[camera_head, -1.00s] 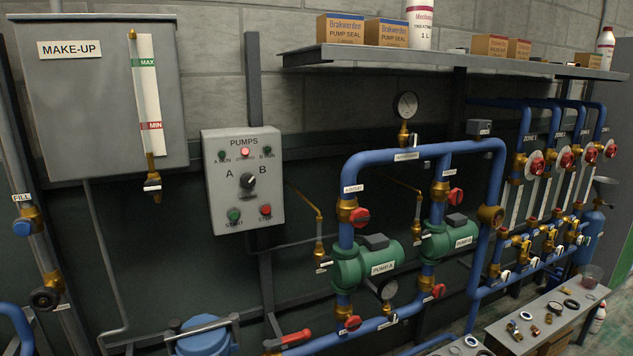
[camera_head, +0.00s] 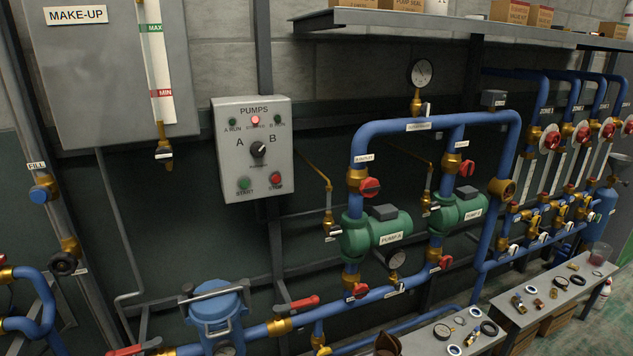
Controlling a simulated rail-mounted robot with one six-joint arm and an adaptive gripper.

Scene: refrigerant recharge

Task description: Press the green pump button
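The grey PUMPS control box (camera_head: 253,150) hangs on the wall left of the middle. Its green START button (camera_head: 243,184) is at the lower left of its face, beside the red STOP button (camera_head: 275,179). Above them is the black A/B selector knob (camera_head: 258,149). The small red lamp (camera_head: 255,120) at the top centre is lit; the green A RUN lamp (camera_head: 232,126) and the lamp at right (camera_head: 277,118) look dark. My gripper is not clearly seen in this view.
Green pump A (camera_head: 376,233) and pump B (camera_head: 458,210) sit in blue pipework to the right. A blue strainer vessel (camera_head: 217,308) with a handle stands below the box. A grey make-up tank (camera_head: 110,70) hangs at left. A bench (camera_head: 545,305) with loose fittings stands at lower right.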

